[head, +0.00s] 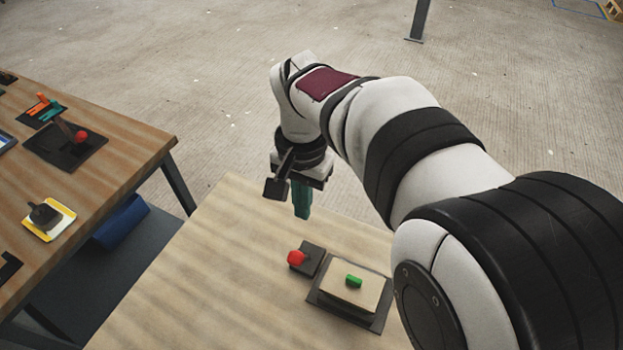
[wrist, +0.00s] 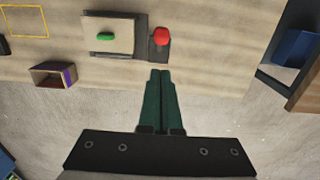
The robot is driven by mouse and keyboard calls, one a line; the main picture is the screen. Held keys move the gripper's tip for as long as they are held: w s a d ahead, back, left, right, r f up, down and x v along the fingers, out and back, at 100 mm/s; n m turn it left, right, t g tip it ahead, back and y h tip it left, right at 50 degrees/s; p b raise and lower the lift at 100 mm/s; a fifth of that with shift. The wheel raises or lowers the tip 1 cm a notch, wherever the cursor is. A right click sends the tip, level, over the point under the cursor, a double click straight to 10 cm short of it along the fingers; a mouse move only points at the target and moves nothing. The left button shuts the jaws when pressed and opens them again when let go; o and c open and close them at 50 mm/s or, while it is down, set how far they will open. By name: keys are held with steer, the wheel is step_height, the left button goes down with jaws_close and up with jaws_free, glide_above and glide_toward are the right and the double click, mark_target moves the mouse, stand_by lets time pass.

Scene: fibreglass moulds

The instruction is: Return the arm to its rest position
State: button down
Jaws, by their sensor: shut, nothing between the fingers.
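My arm reaches from the right of the head view, and my gripper (head: 302,212) hangs pointing down above the far edge of the near wooden table (head: 190,290). Its teal fingers are together with nothing between them. In the wrist view the shut fingers (wrist: 160,75) point toward a red knob (wrist: 162,36) on a dark base, apart from it in the picture. The same red knob (head: 296,258) stands below and near my gripper in the head view. The height of the fingertips above the table is hard to tell.
Beside the red knob is a pale block on a dark plate (head: 377,322) with a green piece (head: 354,281) on top. A small open box (wrist: 53,75) shows in the wrist view. A second table (head: 110,165) with several fixtures stands left, a blue bin (head: 121,222) below it.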

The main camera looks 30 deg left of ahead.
steer(key=s+d+r+m+y, duration=0.15)
steer(key=s+d, duration=0.25)
steer(key=d, duration=0.6)
steer(key=s+d+r+m, duration=0.2)
steer(key=s+d, duration=0.2)
steer(key=d, duration=0.6)
steer(key=s+d+f+m, duration=0.2)
steer(key=s+d+f, duration=0.1)
steer(key=s, duration=0.4)
steer(key=shift+d+f, duration=0.25)
steer(key=shift+f, duration=0.15)
